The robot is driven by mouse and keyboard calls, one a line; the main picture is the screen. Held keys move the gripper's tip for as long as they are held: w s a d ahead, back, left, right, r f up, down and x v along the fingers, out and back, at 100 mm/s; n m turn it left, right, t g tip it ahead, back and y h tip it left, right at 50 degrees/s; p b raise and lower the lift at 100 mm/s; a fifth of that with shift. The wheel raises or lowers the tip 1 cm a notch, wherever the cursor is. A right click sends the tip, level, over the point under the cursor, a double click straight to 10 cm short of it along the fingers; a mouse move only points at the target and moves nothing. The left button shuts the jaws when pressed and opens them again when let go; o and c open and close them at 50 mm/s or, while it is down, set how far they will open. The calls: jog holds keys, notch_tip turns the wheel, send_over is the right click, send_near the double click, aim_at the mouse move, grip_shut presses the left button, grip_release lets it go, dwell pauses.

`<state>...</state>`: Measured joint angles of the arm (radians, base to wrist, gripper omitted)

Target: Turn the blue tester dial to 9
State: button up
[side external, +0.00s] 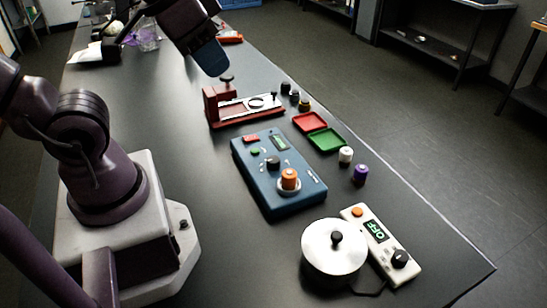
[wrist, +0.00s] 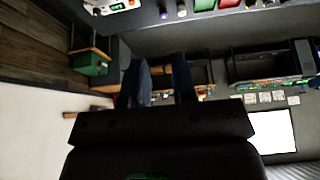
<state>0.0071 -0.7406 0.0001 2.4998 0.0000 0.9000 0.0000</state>
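The blue tester (side external: 252,168) lies on the dark bench in the middle of the side view. Its dial (side external: 273,162) is a small black knob on the top face. I cannot read the dial's setting. A small display (side external: 279,142) and an orange cylinder (side external: 289,177) in a white ring are also on the tester. My gripper (side external: 212,62) is up and left of the tester, above the red fixture and well away from the dial. In the wrist view my gripper's two dark blue fingers (wrist: 160,85) stand apart with nothing seen between them. The tester is not identifiable there.
A red fixture (side external: 215,108) with a black knob stands behind the tester. Right of it are red and green trays (side external: 326,139) and several small cylinders, including a purple one (side external: 360,174). A silver pot (side external: 334,259) and a white controller reading OFF (side external: 377,246) sit in front.

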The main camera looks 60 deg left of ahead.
jog(key=o, duration=0.6)
jog(key=w+f+g, duration=0.1)
jog(key=f+g, duration=0.1)
jog(key=f, duration=0.1)
jog(key=w+f, duration=0.1)
jog(key=shift+w+a+f+n+g+h, duration=0.15)
jog(key=shift+w+f+n+g+h, duration=0.15)
jog(key=shift+w+n+g+h, duration=0.1)
jog(key=shift+c, duration=0.2)
jog(key=n+g+y, duration=0.1)
jog(key=n+g, duration=0.1)
jog(key=n, duration=1.7)
send_near(273, 159)
jog(key=f, duration=0.9)
jog(key=shift+w+a+f, duration=0.15)
jog(key=shift+w+f, duration=0.05)
jog(key=shift+w, duration=0.15)
jog(key=c, duration=0.9)
